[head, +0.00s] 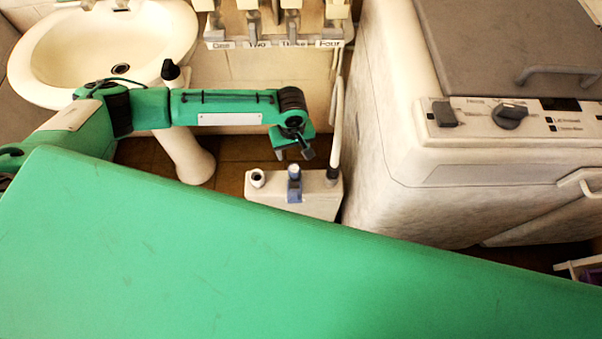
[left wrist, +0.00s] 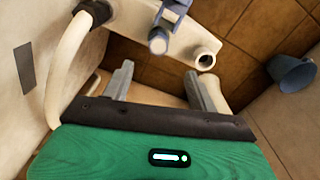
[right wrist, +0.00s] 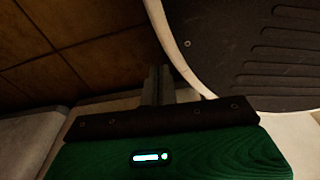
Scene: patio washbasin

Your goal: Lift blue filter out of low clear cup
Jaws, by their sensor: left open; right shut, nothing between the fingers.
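My left gripper (head: 294,153) is open and empty, above the white tap unit in the head view. Its two fingers (left wrist: 166,84) stand apart in the left wrist view. A tapered blue piece (left wrist: 292,73) shows at the right edge of that view, apart from the fingers; I cannot tell whether it is the blue filter. I cannot make out a low clear cup in any view. My right gripper (right wrist: 159,85) is shut and empty in the right wrist view, beside a dark ribbed panel. It is not seen in the head view.
The white tap unit (head: 322,196) has a blue-grey lever (head: 294,184), an open spout (head: 257,178) and a pale hose (head: 337,125). A washbasin (head: 50,55) is at left, a white machine (head: 400,150) at right. A broad green surface covers the foreground. The dark ribbed panel (right wrist: 235,45) is near my right gripper.

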